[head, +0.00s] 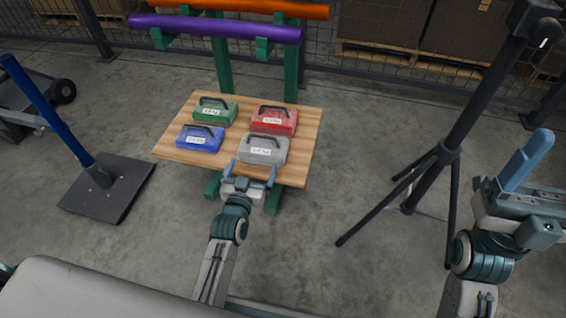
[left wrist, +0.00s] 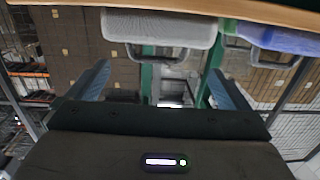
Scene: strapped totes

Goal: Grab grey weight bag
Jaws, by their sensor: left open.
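The grey weight bag (head: 263,150) lies at the front right of a wooden table, with a white label and dark handle on top. It shows upside down in the left wrist view (left wrist: 160,28), its handle (left wrist: 153,52) between the fingers in the picture. My left gripper (head: 251,170) is open and empty at the table's front edge, just in front of the grey bag; its fingers also show in the left wrist view (left wrist: 157,82). I cannot tell whether they touch the bag. My right gripper (head: 525,160) is far right, away from the table; its jaw state is unclear.
Beside the grey bag are a blue bag (head: 200,138), a green bag (head: 215,111) and a red bag (head: 274,121). A green rack with a purple roll (head: 215,28) stands behind the table (head: 312,125). A black tripod (head: 450,140) stands right; a blue post (head: 45,108) stands left.

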